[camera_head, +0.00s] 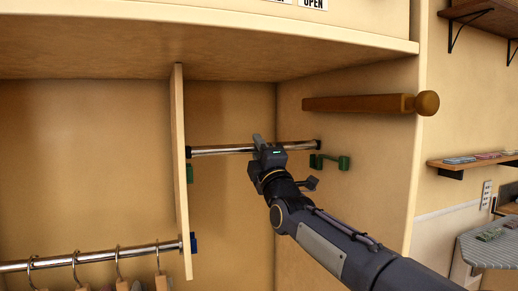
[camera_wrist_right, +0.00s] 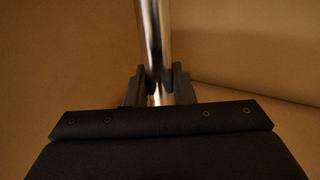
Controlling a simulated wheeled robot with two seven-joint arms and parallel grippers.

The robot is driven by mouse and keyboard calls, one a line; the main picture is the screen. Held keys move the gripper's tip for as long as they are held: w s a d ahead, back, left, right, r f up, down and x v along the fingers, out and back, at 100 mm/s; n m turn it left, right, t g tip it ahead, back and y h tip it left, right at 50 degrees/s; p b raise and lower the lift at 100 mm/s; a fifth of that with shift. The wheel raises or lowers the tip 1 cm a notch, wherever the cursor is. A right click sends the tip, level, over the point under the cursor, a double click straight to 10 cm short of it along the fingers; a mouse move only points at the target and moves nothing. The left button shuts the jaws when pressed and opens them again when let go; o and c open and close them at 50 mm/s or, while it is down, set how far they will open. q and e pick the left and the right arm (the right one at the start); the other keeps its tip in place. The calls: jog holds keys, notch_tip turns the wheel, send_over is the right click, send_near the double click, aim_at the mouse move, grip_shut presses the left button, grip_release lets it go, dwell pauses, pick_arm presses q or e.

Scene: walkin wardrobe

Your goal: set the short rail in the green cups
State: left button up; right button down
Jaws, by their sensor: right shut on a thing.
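The short rail (camera_head: 222,150) is a chrome bar with dark ends, held level between the divider panel and the right wall of the wardrobe. My right gripper (camera_head: 262,145) is shut on the short rail near its middle. The rail also shows between the fingers in the right wrist view (camera_wrist_right: 154,40). One green cup (camera_head: 332,161) is on the right wall, just below the rail's right end. The other green cup (camera_head: 190,174) is on the divider, below the rail's left end and partly hidden by the panel. The rail is above both cups. My left gripper is not in view.
The divider panel (camera_head: 180,200) hangs left of the rail. A longer rail (camera_head: 90,257) with several hangers ends at a blue cup (camera_head: 194,243) on the divider. A wooden peg (camera_head: 360,103) is on the right wall above the rail. The wardrobe's top board (camera_head: 230,60) is overhead.

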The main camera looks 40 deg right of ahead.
jog(key=shift+f+b, duration=1.9)
jog(key=shift+f, duration=0.2)
jog(key=c, duration=1.1)
grip_release()
jog(key=shift+c, duration=0.2)
jog(key=shift+f, duration=0.1)
jog(key=b+v, duration=0.3)
jog(key=v, duration=0.4)
jog(key=shift+s, duration=0.35)
